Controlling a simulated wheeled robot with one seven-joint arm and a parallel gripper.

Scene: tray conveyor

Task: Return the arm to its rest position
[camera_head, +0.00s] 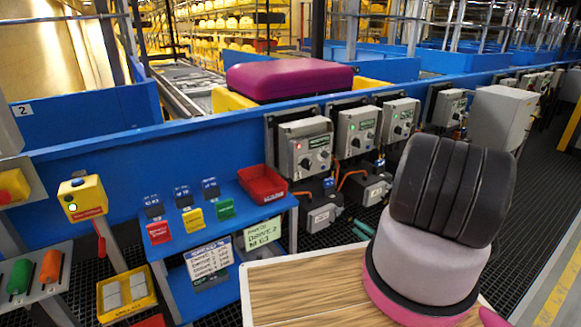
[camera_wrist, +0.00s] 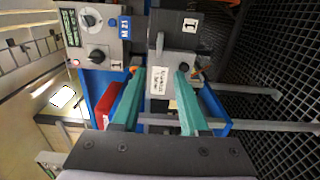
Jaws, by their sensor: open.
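My arm's dark and grey links (camera_head: 425,235) fill the lower right of the head view. My gripper's teal fingers (camera_head: 362,229) show only in part there, behind the arm and beyond a wooden surface. In the wrist view my gripper (camera_wrist: 157,85) has its two teal fingers apart with nothing held between them. Beyond the fingers is a grey control box with a white label (camera_wrist: 160,80). I cannot tell how far the fingertips are from it.
A blue conveyor frame (camera_head: 200,140) carries control boxes (camera_head: 305,147) and a magenta case (camera_head: 288,79). A blue side table holds a red bin (camera_head: 262,184) and coloured tags. The wooden surface (camera_head: 300,290) lies at the lower middle. Dark grating floor is open at the right.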

